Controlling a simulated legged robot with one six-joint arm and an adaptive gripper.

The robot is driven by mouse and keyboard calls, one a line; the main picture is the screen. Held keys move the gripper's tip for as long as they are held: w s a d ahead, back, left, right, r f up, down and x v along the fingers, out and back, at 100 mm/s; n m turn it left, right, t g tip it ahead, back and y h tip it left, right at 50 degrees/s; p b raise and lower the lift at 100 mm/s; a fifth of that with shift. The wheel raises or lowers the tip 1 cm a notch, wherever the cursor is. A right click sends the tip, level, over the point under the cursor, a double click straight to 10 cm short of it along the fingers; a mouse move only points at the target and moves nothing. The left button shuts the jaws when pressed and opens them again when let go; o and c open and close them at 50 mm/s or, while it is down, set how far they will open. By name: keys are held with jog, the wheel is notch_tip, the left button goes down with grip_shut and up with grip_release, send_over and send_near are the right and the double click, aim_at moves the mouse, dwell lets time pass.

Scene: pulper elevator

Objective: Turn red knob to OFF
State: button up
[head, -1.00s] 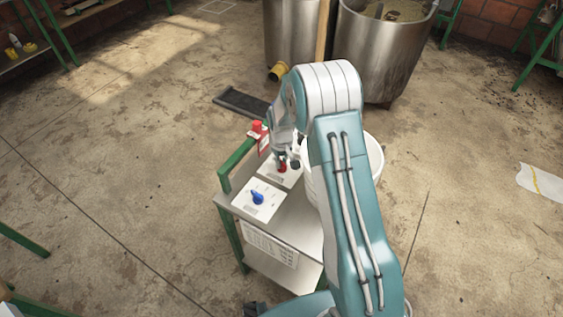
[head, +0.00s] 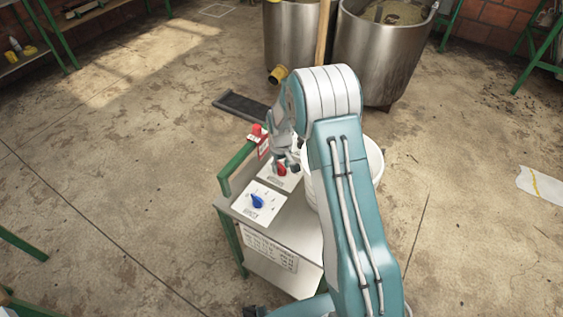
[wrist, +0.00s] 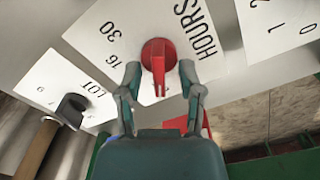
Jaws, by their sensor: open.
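The red knob (head: 281,170) sits on a white dial plate on top of the cart. In the wrist view the red knob (wrist: 158,62) has its handle pointing down the picture, with the numbers 16 and 30 and the word HOURS on the plate around it. My gripper (wrist: 160,85) is open, with one finger on each side of the handle; I see gaps between fingers and handle. In the head view my gripper (head: 286,157) is just above the knob and partly covers its plate. No OFF mark is readable.
A blue knob (head: 257,201) is on a nearer plate. A red button-like part (head: 257,130) stands at the cart's far corner. A white bucket (head: 374,160) stands right of the cart.

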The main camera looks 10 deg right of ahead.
jog(key=m, duration=0.6)
jog(key=shift+s+d+m, duration=0.1)
jog(key=shift+m, duration=0.2)
jog(key=m, duration=0.5)
jog(key=shift+m, duration=0.4)
jog(key=m, duration=0.5)
jog(key=shift+d+m, duration=0.1)
jog(key=shift+m, duration=0.2)
jog(key=m, duration=0.5)
jog(key=shift+s+m, duration=0.1)
jog(key=shift+m, duration=0.3)
notch_tip(320, 180, up, 12)
notch_tip(320, 180, up, 9)
jog(key=n+t, duration=0.1)
jog(key=n, duration=0.3)
send_over(283, 167)
jog(key=s, duration=0.5)
jog(key=s+r+n+t, duration=0.1)
jog(key=s+r+n, duration=0.4)
jog(key=s+r, duration=0.1)
jog(key=shift+s+r+t, duration=0.3)
jog(key=shift+r, duration=0.2)
